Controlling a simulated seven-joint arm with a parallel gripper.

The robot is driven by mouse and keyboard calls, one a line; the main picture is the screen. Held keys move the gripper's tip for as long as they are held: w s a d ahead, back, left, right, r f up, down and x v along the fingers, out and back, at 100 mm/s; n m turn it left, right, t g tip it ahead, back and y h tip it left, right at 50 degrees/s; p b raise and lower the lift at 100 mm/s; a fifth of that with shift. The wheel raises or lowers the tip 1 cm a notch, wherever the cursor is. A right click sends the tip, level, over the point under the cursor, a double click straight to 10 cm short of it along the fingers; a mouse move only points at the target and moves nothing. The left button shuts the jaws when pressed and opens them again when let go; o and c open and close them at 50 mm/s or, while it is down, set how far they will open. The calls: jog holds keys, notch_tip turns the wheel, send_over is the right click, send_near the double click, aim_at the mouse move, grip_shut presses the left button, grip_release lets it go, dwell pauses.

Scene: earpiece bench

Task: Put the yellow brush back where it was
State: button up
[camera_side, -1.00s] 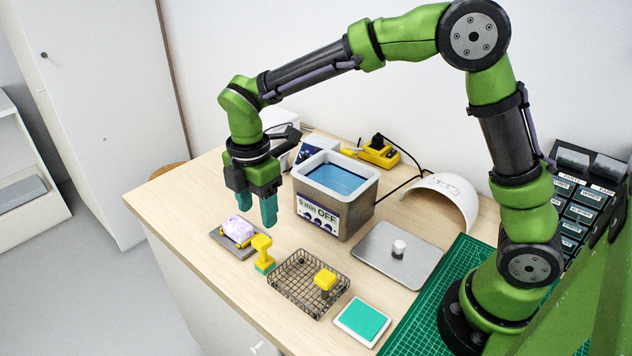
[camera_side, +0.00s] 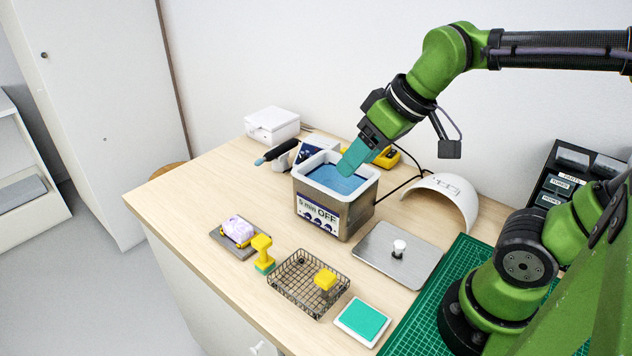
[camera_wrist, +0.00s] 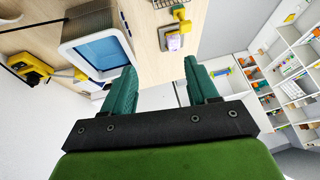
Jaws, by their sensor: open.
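A yellow-handled piece with a teal foot (camera_side: 262,253), which looks like the yellow brush, stands upright on the wooden bench. It is between the wire basket and a small grey tray. It also shows at the top of the wrist view (camera_wrist: 180,14). A second yellow-topped piece (camera_side: 325,279) stands in the wire basket (camera_side: 287,296); I cannot tell whether it is a brush. My gripper (camera_side: 352,163) is open and empty, tilted, with its teal fingers over the water bath (camera_side: 335,220). It is well apart from both yellow pieces. The wrist view shows the spread fingers (camera_wrist: 160,88).
A grey tray (camera_side: 222,241) holds a pale purple and yellow item. A grey plate with a white knob (camera_side: 375,256), a teal pad (camera_side: 363,321) and a white arch (camera_side: 447,190) are to the right. A black-handled tool (camera_side: 277,152) is behind. The bench's left part is clear.

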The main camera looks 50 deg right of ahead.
jog(key=s+m, duration=0.1)
jog(key=s+d+m+t, duration=0.1)
jog(key=m, duration=0.1)
jog(key=s+f+m, duration=0.1)
jog(key=shift+d, duration=0.2)
